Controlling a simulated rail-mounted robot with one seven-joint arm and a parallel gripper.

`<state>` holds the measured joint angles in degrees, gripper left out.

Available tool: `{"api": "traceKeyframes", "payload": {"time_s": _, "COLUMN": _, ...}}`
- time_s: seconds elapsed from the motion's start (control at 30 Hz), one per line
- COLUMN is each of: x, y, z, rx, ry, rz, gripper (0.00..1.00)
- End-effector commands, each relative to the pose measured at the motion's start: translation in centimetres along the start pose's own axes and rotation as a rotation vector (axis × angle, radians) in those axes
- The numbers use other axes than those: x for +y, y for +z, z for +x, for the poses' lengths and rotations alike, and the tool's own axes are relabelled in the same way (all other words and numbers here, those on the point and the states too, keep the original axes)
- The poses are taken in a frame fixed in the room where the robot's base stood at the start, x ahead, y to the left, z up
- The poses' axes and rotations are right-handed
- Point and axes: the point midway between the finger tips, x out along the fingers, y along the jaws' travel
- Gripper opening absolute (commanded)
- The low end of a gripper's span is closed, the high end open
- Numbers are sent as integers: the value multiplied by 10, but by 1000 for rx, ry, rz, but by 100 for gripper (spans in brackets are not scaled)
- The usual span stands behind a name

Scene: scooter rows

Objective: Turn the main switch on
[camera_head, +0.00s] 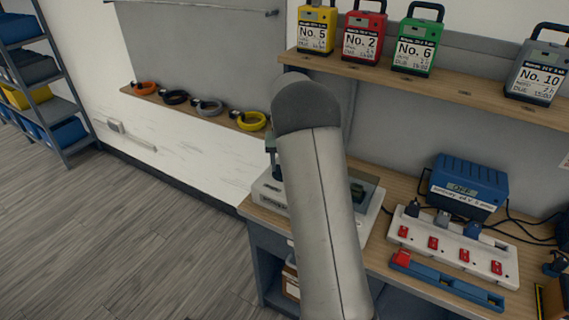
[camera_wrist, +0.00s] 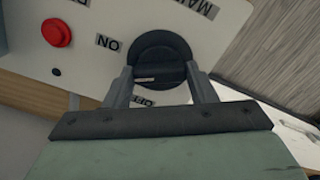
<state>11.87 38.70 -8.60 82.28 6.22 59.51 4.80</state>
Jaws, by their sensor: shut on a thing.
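The main switch is a round black rotary knob (camera_wrist: 160,48) on a pale panel (camera_wrist: 88,12) in the wrist view. My gripper (camera_wrist: 160,80) is shut on the knob's raised bar, with one finger at each side. A light mark shows on the bar. An ON label (camera_wrist: 108,42) is left of the knob, an OFF label (camera_wrist: 147,101) is below it, partly hidden by the gripper, and a cut-off MAIN label (camera_wrist: 193,7) is at upper right. I cannot tell for sure which label the mark points to. In the head view my arm hides the switch.
A red button (camera_wrist: 57,32) sits left of the knob. In the head view, a power strip (camera_head: 455,250) and a blue charger (camera_head: 468,184) stand on the bench at right. Numbered cases line the shelf (camera_head: 455,88). The floor (camera_head: 120,230) at left is clear.

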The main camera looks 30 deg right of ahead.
Motion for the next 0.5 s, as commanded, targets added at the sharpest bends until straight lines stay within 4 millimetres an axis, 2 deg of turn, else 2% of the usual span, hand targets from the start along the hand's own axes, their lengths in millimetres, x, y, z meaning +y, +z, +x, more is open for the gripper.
{"api": "traceKeyframes", "payload": {"time_s": 0.5, "x": 0, "y": 0, "z": -1, "rx": 1, "ry": 0, "rz": 403, "gripper": 28}}
